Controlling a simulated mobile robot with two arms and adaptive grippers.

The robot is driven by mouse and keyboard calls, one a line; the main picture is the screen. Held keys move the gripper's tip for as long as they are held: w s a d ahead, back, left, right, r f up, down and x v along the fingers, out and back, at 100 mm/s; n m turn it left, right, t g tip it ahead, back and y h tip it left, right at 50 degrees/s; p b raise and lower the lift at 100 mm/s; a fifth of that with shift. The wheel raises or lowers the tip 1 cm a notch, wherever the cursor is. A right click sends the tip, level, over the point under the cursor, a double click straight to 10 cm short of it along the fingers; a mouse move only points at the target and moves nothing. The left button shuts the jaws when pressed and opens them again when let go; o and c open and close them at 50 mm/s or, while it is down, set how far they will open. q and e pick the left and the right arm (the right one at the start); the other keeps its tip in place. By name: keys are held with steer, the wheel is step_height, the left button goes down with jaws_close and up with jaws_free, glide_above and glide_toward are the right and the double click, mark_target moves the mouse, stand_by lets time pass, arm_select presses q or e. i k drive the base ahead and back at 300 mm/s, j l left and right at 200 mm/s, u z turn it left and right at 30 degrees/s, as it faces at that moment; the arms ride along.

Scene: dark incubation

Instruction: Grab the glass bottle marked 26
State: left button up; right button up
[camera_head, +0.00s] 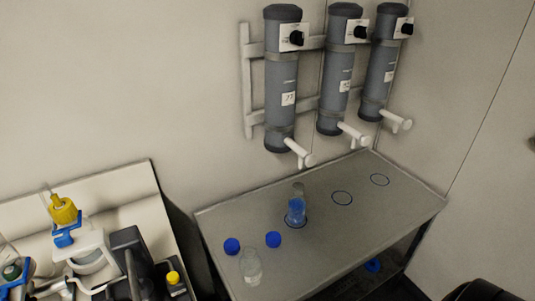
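A clear glass bottle with blue liquid (296,213) stands upright on the grey metal table (330,245), at the nearest of the ringed spots, below the left wall cylinder. An empty-looking clear glass bottle (250,268) stands near the table's front left. No number can be read on either bottle, so I cannot tell which is marked 26. Two blue caps (232,246) (273,239) lie on the table near the empty-looking bottle. Neither of my grippers shows in this view.
Three grey wall cylinders (281,85) (340,80) (383,70) with white taps hang over the table. Two ringed spots (342,198) (380,180) are bare. Lab equipment with a yellow-topped part (63,212) stands at left. A blue object (373,265) lies beneath the table.

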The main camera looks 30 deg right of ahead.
mark_target(296, 205)
steer(key=z, duration=1.25)
